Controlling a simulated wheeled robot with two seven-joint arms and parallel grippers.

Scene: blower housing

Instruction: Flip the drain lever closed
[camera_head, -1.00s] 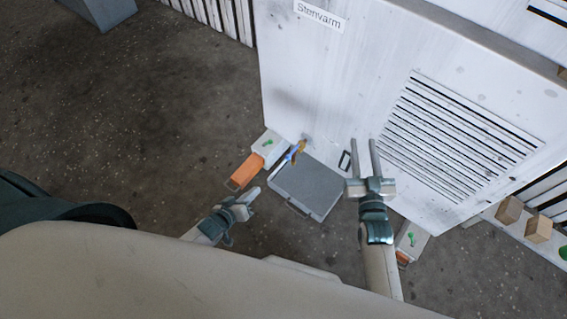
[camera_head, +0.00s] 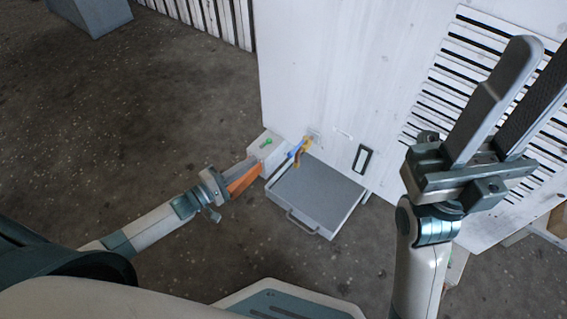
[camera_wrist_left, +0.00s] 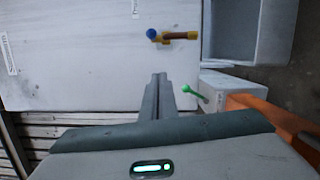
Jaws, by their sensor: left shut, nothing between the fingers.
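The drain lever (camera_head: 297,150), with blue and yellow parts, sticks out low on the white housing panel (camera_head: 330,70), above a grey tray. In the left wrist view the lever (camera_wrist_left: 172,36) shows a blue knob, a brownish bar and a yellow end, lying roughly across the picture. My left gripper (camera_head: 248,168) is left of the lever in the head view, by the orange part. In the left wrist view its fingers (camera_wrist_left: 160,80) are shut together and empty, pointing towards the lever with a clear gap. My right gripper (camera_head: 530,75) is open and empty, in front of the louvres.
The grey tray (camera_head: 318,190) with a front handle stands against the panel. A white box (camera_head: 266,145) with a green knob and an orange part (camera_head: 244,181) sits beside it. Louvres (camera_head: 465,60) and a black-framed slot (camera_head: 362,158) are on the panel.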

